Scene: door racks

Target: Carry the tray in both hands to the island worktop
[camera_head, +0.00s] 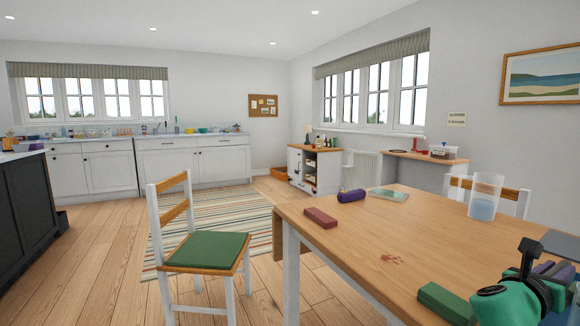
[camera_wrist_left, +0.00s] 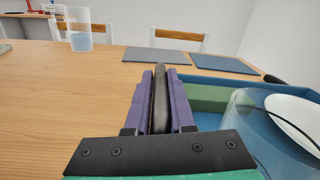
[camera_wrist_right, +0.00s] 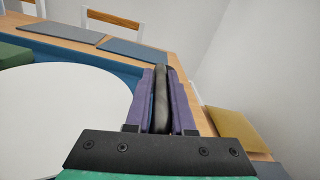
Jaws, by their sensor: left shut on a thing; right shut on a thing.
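The tray is blue with dark handles. Its wall shows in the left wrist view (camera_wrist_left: 240,84) and in the right wrist view (camera_wrist_right: 100,63). It holds a white plate (camera_wrist_right: 65,110), a clear glass vessel (camera_wrist_left: 245,125) and a green item (camera_wrist_left: 207,98). My left gripper (camera_wrist_left: 160,78) is shut on one dark handle; it also shows at the lower right of the head view (camera_head: 550,268). My right gripper (camera_wrist_right: 162,78) is shut on the other handle. The island worktop (camera_head: 18,156) is pale, on a dark cabinet at the head view's left edge.
The wooden table (camera_head: 400,235) bears a red block (camera_head: 320,218), a purple item (camera_head: 351,196), a green block (camera_head: 445,303) and a tumbler (camera_head: 485,196). A green-seated chair (camera_head: 205,250) stands left of it. Bare floor (camera_head: 95,255) lies between chair and island.

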